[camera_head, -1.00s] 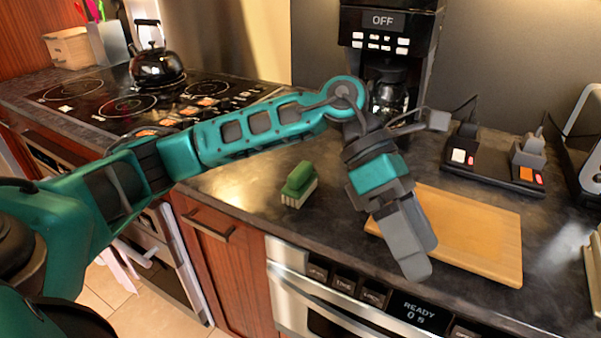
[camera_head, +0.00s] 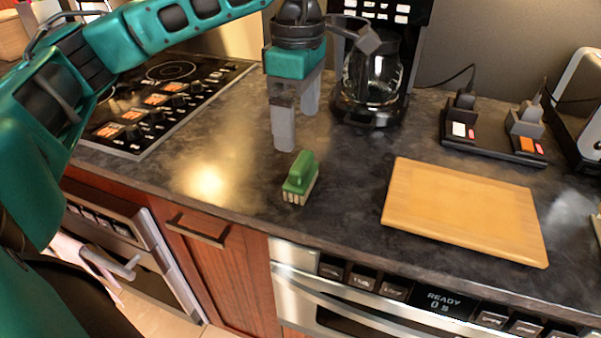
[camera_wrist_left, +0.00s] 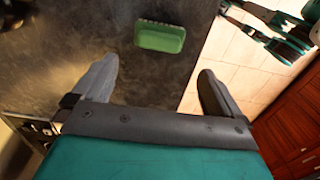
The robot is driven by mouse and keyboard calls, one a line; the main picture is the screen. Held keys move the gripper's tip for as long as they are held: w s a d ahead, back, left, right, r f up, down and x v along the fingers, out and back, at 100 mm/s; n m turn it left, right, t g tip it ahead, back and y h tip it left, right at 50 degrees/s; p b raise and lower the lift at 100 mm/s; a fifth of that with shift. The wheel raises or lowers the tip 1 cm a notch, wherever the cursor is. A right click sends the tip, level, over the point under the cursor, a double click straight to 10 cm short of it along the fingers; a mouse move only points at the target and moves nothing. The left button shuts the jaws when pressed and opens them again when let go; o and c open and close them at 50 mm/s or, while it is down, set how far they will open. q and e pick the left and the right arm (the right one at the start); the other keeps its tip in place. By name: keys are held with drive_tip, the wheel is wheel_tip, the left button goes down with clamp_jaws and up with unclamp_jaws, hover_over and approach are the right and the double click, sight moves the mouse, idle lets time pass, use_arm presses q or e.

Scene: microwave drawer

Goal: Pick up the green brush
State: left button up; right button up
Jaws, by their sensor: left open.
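The green brush (camera_head: 300,178) stands on the dark countertop near its front edge, with pale bristles facing down and a green handle on top. In the left wrist view the brush (camera_wrist_left: 160,37) lies beyond the fingertips, roughly between their lines. My left gripper (camera_head: 297,120) is open and points down, above and behind the brush in the head view, apart from it. Its two fingers (camera_wrist_left: 158,85) also show in the left wrist view with nothing between them. My right gripper is not clearly seen in these frames.
A wooden cutting board (camera_head: 465,212) lies right of the brush. A coffee maker (camera_head: 372,90) stands behind, and a black tray with switches (camera_head: 495,130) is at the back right. The stovetop (camera_head: 150,110) is left. The counter (camera_head: 235,170) around the brush is bare.

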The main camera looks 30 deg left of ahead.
sight(300, 160)
use_arm(q)
wheel_tip(300, 160, down, 11)
drive_tip(key=shift+w, duration=0.15)
idle(0.4)
drive_tip(key=shift+c, duration=0.2)
drive_tip(key=c, duration=0.7)
drive_tip(key=shift+c, duration=0.2)
drive_tip(key=shift+r, duration=0.1)
wheel_tip(300, 160, up, 20)
drive_tip(key=p, duration=0.2)
